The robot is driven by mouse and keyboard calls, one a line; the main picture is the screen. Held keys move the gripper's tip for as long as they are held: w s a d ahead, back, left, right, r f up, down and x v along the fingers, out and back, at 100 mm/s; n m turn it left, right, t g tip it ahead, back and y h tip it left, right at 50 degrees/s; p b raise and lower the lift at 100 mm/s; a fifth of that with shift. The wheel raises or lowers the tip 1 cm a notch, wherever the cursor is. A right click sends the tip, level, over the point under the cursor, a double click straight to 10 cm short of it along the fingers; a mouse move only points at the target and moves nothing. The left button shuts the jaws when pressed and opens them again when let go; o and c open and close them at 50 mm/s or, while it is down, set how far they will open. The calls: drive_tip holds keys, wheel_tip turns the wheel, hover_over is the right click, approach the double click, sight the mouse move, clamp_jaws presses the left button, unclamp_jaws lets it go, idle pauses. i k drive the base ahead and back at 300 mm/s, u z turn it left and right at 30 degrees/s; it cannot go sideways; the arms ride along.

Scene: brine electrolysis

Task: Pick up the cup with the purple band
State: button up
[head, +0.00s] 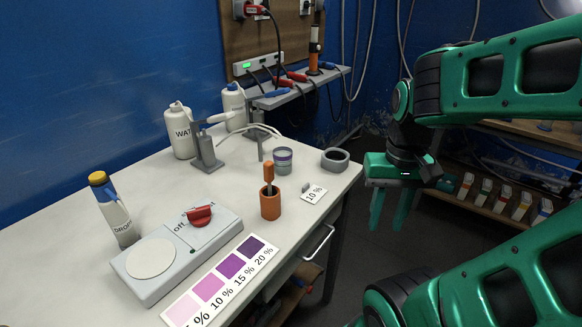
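The cup with the purple band (283,161) stands upright on the white table (335,178) toward its back right. It is a small greyish, see-through cup with a dark purple band near its top. My gripper (388,228) hangs to the right of the table, beyond its right edge, with its green fingers pointing down. The fingers are apart with nothing between them. The gripper is clear of the cup, well to its right.
A grey stand (206,153) with tubes is to the left. A shelf (298,88) with cables hangs behind.

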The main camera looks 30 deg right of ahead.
sight(283, 161)
drive_tip(key=z, duration=1.8)
drive_tip(key=k, duration=1.3)
drive_tip(key=u, duration=0.4)
drive_tip(key=i, duration=1.5)
drive_tip(key=z, duration=0.05)
